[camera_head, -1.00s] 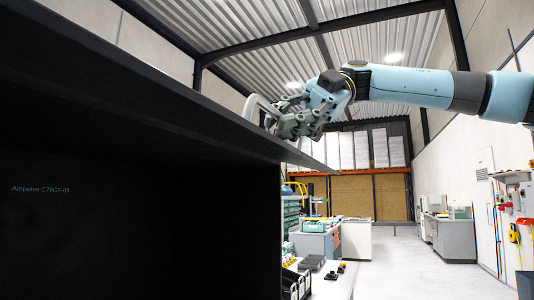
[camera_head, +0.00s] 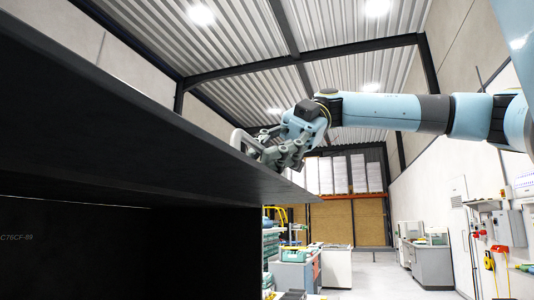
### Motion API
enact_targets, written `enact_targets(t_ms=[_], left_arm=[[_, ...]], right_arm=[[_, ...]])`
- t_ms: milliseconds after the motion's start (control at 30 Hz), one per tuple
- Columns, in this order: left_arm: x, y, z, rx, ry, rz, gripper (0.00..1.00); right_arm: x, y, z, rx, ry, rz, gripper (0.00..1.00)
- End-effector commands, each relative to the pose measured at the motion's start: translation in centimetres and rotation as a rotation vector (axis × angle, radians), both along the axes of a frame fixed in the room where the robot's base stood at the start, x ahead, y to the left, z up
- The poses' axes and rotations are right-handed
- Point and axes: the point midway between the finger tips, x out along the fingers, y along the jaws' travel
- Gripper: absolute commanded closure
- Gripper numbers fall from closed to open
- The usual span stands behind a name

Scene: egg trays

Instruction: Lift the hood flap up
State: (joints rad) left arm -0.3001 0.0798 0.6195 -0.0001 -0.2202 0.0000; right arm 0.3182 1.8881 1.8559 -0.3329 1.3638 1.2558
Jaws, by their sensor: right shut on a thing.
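The hood flap (camera_head: 110,125) is a large dark panel filling the upper left of the head view, seen from below and sloping down to the right. Below it is the dark body of the hood (camera_head: 130,260), with a light gap line between them at the left. My right gripper (camera_head: 268,150) is at the flap's far right edge. It is shut on the grey handle (camera_head: 238,140) there; the fingers partly hide it. My left gripper is out of view.
The right arm reaches in from the right above open floor. Shelving, benches and cabinets (camera_head: 424,262) stand farther back. A wall with boxes and cables (camera_head: 490,230) is at the right. The aisle floor is clear.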

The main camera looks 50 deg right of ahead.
Motion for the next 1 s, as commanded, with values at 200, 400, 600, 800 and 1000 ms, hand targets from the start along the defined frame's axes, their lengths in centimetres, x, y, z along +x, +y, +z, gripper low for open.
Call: enact_targets(t_ms=[200, 400, 600, 800, 1000], left_arm=[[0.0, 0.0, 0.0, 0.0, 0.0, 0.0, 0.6], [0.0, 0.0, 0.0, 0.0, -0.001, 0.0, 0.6], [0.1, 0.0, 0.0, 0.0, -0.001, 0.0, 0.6], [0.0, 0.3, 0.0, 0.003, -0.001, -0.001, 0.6], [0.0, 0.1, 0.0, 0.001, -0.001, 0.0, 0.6]], right_arm=[[0.1, 0.0, 0.0, 0.001, -0.001, -0.003, 1.0], [0.0, 0.0, 0.0, 0.0, 0.0, -0.002, 0.72], [0.0, 0.0, 0.0, 0.0, 0.0, 0.0, 0.66], [0.0, -0.4, 0.3, 0.0, -0.001, -0.001, 0.66], [-0.4, -3.3, 2.4, -0.002, -0.001, -0.006, 0.66]])
